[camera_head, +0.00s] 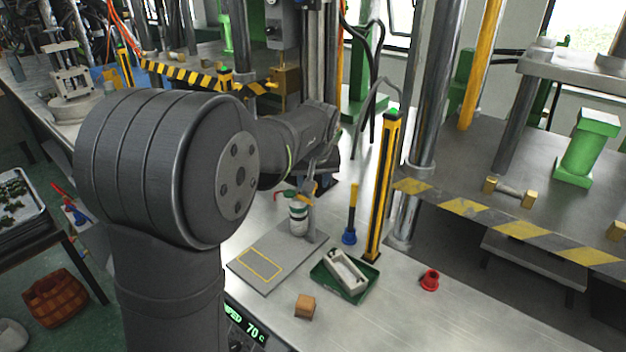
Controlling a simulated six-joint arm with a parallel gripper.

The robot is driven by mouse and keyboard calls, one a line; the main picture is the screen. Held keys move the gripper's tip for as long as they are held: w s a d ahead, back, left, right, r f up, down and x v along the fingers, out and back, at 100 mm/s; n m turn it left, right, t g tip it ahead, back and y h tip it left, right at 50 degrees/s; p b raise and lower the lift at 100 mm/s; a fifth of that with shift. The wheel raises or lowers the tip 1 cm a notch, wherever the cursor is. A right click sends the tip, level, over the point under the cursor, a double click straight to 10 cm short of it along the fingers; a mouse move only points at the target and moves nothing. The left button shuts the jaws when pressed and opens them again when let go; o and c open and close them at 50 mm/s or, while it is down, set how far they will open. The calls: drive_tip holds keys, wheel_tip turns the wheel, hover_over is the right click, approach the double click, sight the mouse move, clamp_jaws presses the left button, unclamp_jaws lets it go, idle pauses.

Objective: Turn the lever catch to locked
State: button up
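My arm reaches across the left and middle of the head view, and its end is over the workbench. My gripper (312,181) is small and partly hidden by my wrist.
A green tray (362,293) with a pale block, a wooden cube (304,306) and a red cup (430,279) are on the bench. A yellow-black post (383,190) and a blue-based yellow tool (350,225) stand right of the canister. Clear bench lies front right.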

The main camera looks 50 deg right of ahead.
drive_tip(key=v, duration=1.7)
drive_tip(key=shift+r, duration=0.25)
drive_tip(key=shift+f, duration=0.15)
drive_tip(key=x, duration=1.7)
drive_tip(key=shift+f, duration=0.1)
drive_tip(key=shift+w+f, duration=0.1)
drive_tip(key=shift+f, duration=0.2)
drive_tip(key=shift+a+r+m, duration=0.1)
drive_tip(key=shift+r+m, duration=0.2)
drive_tip(key=shift+m, duration=0.3)
drive_tip(key=shift+w+m+g+h, duration=0.1)
drive_tip(key=shift+m+g+h, duration=0.3)
drive_tip(key=shift+m, duration=0.75)
drive_tip(key=shift+m+g+h, duration=0.1)
drive_tip(key=shift+m+g, duration=0.5)
drive_tip(key=shift+m, duration=0.55)
drive_tip(key=v, duration=1.3)
drive_tip(key=shift+a+r, duration=0.15)
